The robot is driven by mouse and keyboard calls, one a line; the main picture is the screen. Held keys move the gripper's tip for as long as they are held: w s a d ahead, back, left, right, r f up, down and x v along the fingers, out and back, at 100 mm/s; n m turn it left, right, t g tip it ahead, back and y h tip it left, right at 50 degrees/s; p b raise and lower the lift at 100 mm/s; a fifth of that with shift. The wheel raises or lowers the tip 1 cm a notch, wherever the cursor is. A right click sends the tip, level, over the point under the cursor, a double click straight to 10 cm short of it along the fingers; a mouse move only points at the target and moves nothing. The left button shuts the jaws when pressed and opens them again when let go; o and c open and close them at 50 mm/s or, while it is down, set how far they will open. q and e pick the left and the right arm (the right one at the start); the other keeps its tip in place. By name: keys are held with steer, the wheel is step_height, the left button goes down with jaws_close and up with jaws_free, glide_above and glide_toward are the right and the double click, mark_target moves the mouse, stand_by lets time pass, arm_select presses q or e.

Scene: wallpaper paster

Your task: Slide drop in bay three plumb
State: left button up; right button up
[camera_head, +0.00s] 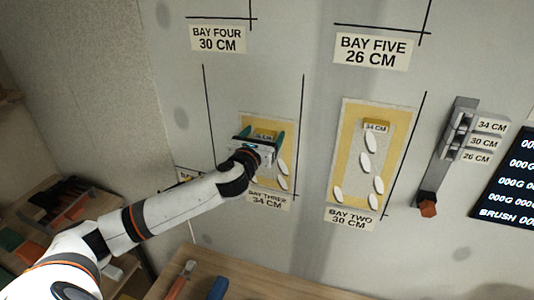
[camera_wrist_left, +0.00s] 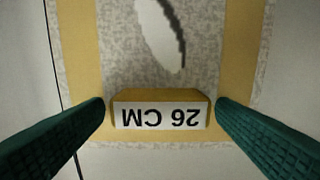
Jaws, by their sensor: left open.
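The drop in bay three (camera_head: 287,130) is a grey speckled sheet with yellow bands and white leaf shapes, flat on the wall. Its yellow tab reads 26 CM, upside down in the left wrist view (camera_wrist_left: 160,112). My left gripper (camera_head: 262,140) is open in front of the drop, with its green fingers on either side of the tab (camera_wrist_left: 160,97) and small gaps showing. A black line (camera_head: 301,95) runs down the right of the drop; it shows close beside the sheet's edge in the wrist view (camera_wrist_left: 55,80). My right gripper is out of view.
The bay three label (camera_head: 268,198) reads 34 CM. To the right hang the bay two drop (camera_head: 335,150) with a 34 CM tab, a grey holder (camera_head: 445,150) with a red-brown end, and a dark display (camera_head: 510,180). A wooden bench (camera_head: 250,285) with tools lies below.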

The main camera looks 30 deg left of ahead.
arm_select(q)
steer(key=b+v, duration=0.3)
steer(key=v, duration=0.8)
steer(key=s+d+f+n+g, duration=0.3)
steer(key=s+f+n, duration=0.1)
steer(key=f+n, duration=0.35)
steer(key=s+d+f+n+g, duration=0.2)
steer(key=s+f+n+g, duration=0.15)
steer(key=f+n, duration=0.45)
steer(key=s+d+f+n+g+h, duration=0.2)
steer(key=s+d+f+n+g, duration=0.25)
steer(key=s+f+n, duration=0.3)
steer(key=s+d+f+n+g+h, duration=0.25)
steer(key=s+d+f+n, duration=0.35)
steer(key=s, duration=0.3)
step_height(320, 180, down, 27)
steer(key=s+n+g+b, duration=0.1)
steer(key=s+n+g, duration=0.1)
steer(key=s+a+f, duration=0.2)
steer(key=s+f, duration=0.6)
steer(key=s+a+f+g, duration=0.1)
steer(key=s+f, duration=0.7)
steer(key=shift+s+a+f+b, duration=0.35)
steer(key=shift+b, duration=0.1)
